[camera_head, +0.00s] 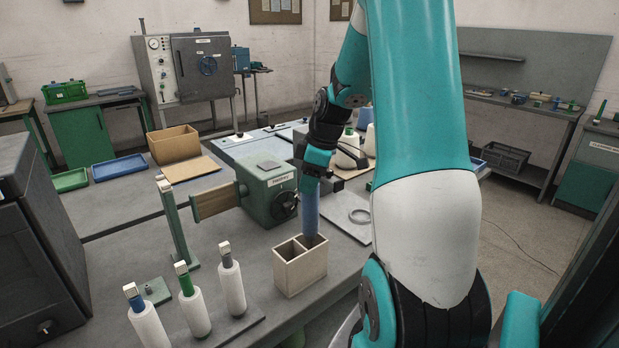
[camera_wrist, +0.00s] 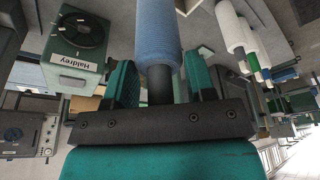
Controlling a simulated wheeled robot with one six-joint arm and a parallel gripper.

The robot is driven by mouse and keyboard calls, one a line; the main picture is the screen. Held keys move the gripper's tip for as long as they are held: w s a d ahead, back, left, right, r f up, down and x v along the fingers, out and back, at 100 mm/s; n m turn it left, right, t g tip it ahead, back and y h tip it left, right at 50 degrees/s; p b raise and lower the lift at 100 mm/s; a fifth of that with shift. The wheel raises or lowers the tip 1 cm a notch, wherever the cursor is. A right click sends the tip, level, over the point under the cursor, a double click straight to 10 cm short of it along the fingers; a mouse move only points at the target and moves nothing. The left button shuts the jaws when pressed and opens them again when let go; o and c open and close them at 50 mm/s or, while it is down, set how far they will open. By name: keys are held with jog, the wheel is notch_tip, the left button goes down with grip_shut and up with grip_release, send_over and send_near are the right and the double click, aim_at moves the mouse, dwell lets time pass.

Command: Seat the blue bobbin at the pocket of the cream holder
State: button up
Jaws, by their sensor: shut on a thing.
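The blue bobbin (camera_head: 311,212) hangs upright below my gripper (camera_head: 316,172) in the head view. My gripper is shut on the dark stem at the bobbin's upper end; the wrist view shows the stem (camera_wrist: 160,85) between the green fingers and the blue winding (camera_wrist: 158,32) beyond. The cream holder (camera_head: 300,276) is an open box with a divider, standing near the table's front edge. The bobbin's lower end is at the right-hand pocket, seemingly within its opening; how deep it sits is hidden. The left-hand pocket looks empty.
A green Haldrey machine (camera_head: 268,190) stands close behind the holder. Several white bobbins (camera_head: 192,312) stand upright at left on a dark base. A green post (camera_head: 178,228) rises behind them.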

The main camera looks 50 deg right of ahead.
aim_at(310, 219)
jog(key=shift+f, duration=0.55)
jog(key=shift+b, duration=0.35)
jog(key=shift+f+b, duration=1.6)
jog(key=shift+f, duration=0.7)
jog(key=shift+f+b, duration=1.7)
jog(key=shift+f, duration=0.5)
jog(key=shift+f+b, duration=0.6)
jog(key=shift+f, duration=0.2)
jog(key=o, duration=0.9)
jog(key=shift+r, duration=0.1)
